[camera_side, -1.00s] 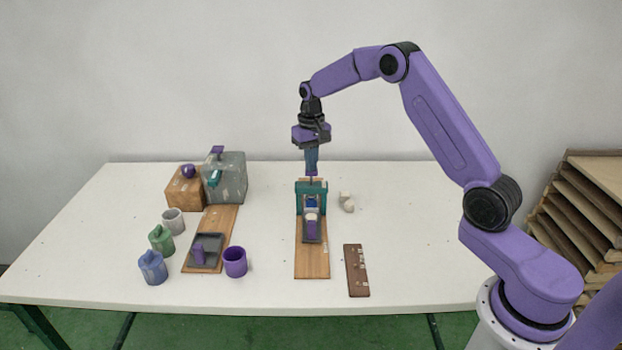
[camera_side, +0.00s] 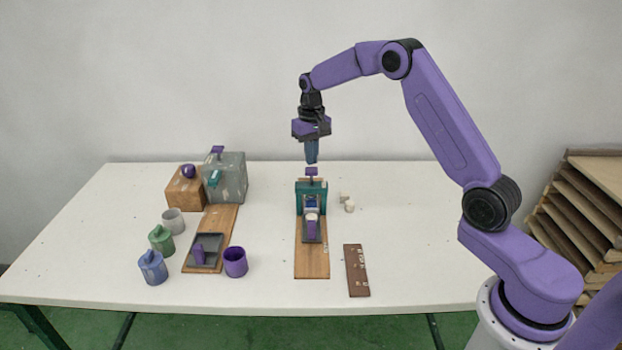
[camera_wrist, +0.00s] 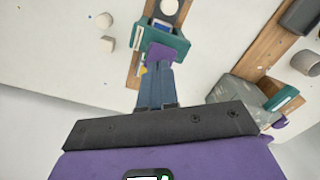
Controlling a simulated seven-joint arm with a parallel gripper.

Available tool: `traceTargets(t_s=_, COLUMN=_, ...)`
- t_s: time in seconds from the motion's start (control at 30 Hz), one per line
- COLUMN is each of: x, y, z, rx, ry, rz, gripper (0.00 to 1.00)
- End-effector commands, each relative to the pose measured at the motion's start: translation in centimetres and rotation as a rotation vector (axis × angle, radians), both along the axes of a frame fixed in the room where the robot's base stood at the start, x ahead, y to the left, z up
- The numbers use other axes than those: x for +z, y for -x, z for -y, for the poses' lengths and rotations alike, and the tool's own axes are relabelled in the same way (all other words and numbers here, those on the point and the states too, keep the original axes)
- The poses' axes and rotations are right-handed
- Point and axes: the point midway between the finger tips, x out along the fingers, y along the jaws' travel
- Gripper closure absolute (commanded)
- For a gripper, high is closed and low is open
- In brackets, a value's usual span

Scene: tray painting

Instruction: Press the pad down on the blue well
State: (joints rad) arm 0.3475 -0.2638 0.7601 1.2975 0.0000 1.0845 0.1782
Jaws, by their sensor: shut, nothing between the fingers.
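A teal press frame (camera_side: 311,186) stands on a narrow wooden board (camera_side: 312,263). Its purple T-shaped handle (camera_side: 312,172) sticks up above the crossbar, and shows in the wrist view (camera_wrist: 161,54). A blue patch (camera_side: 312,201), apparently the blue well, shows inside the frame and in the wrist view (camera_wrist: 161,24). A dark tray with a purple grip (camera_side: 311,227) and a pale round top (camera_side: 312,215) sits in front of it. The pad's underside is hidden. My gripper (camera_side: 312,162) is shut and empty just above the handle, apparently apart from it.
At left stand a grey box (camera_side: 229,181), a wooden box (camera_side: 185,192), a dark tray (camera_side: 207,240), a purple cup (camera_side: 235,262) and several small pots (camera_side: 161,240). Pale blocks (camera_side: 347,204) lie right of the press. A brown strip (camera_side: 356,270) lies in front right.

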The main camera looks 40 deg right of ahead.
Motion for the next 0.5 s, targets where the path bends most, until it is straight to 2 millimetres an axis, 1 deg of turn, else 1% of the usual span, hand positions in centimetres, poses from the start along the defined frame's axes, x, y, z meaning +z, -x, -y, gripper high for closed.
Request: traceTargets(t_s=0.5, x=3.6, y=0.0, z=0.0, rx=0.000, ry=0.001, rz=0.002, gripper=1.00)
